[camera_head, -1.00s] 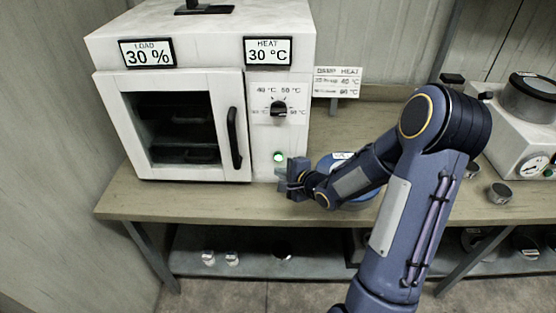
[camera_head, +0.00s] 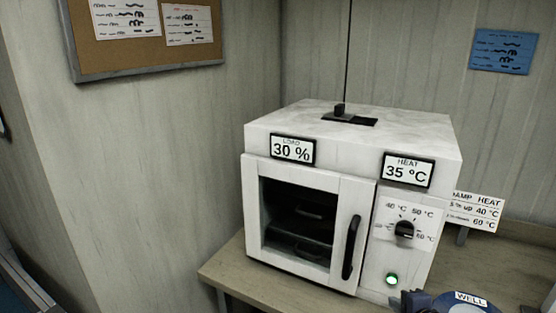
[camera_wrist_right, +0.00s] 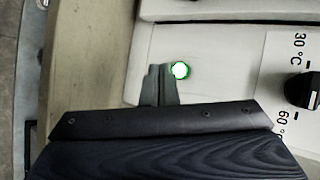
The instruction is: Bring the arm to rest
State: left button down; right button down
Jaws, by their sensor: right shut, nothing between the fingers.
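My right gripper (camera_head: 412,300) shows only in part at the bottom edge of the head view, just below the lit green button of a white oven (camera_head: 355,135). In the right wrist view its fingers (camera_wrist_right: 158,85) are closed together and empty, beside the green light (camera_wrist_right: 180,70); I cannot tell whether they touch the oven front. The rest of my right arm is mostly out of the head view. My left gripper is not in view.
The oven stands on a wooden bench (camera_head: 225,275), its door shut; displays read 30 % and 35 °C. Its dial (camera_head: 404,232) is above the green button. A blue round thing labelled WELL (camera_head: 470,298) is right of the gripper. A corkboard (camera_head: 150,60) hangs at upper left.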

jog(key=s+a+r+n+g+y, duration=0.1)
jog(key=s+a+r+n+g, duration=0.1)
jog(key=s+n, duration=0.3)
jog(key=s+a+r+n+g+y, duration=0.1)
jog(key=s+a+n, duration=0.4)
jog(key=s, duration=0.6)
jog(key=s+a+r+n+g, duration=0.3)
jog(key=s+n, duration=0.3)
jog(key=s, duration=0.2)
jog(key=shift+s+a+r+y, duration=0.2)
jog(key=shift+a+r+y, duration=0.2)
jog(key=shift+a+r, duration=0.4)
jog(key=shift+d+r, duration=0.1)
jog(key=shift+d, duration=0.05)
